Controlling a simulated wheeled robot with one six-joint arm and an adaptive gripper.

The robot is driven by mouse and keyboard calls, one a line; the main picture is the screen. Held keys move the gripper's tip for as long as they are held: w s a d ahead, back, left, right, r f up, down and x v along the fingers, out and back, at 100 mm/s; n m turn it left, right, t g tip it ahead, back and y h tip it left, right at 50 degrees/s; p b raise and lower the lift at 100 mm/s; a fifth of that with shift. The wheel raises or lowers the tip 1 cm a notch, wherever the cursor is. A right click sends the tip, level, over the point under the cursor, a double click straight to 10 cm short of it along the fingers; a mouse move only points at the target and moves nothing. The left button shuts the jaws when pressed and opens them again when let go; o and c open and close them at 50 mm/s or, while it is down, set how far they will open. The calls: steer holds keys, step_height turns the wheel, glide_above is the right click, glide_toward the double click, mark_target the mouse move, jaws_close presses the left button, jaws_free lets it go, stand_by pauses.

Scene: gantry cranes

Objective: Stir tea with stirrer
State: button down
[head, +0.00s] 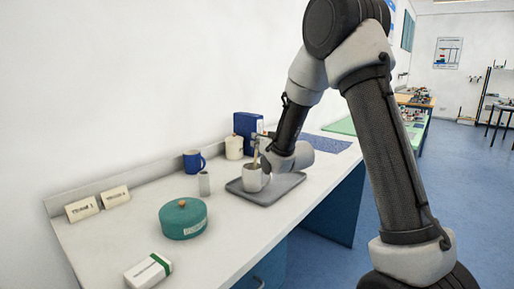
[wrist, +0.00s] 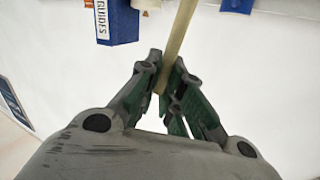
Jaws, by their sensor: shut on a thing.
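A pale wooden stirrer (wrist: 180,35) is held between the fingers of my gripper (wrist: 166,82) in the wrist view. In the head view my gripper (head: 264,152) is just above a light grey cup (head: 252,181), close to its right side. The cup stands upright on a dark grey tray (head: 275,195). A thin tan piece of the stirrer (head: 256,157) shows above the cup's rim. The tea inside the cup cannot be seen, and I cannot tell whether the stirrer's lower end is in it.
A blue mug (head: 193,162), a cream jar (head: 234,148), a small grey cylinder (head: 204,183) and a blue box (head: 247,128) stand nearby. A teal lidded pot (head: 183,219), a white-green box (head: 148,271) and two name cards (head: 82,209) are at left.

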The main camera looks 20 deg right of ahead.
step_height(320, 180, up, 7)
steer(key=d, duration=0.1)
steer(key=shift+w+f, duration=0.15)
steer(key=shift+w, duration=0.25)
stand_by(0.8)
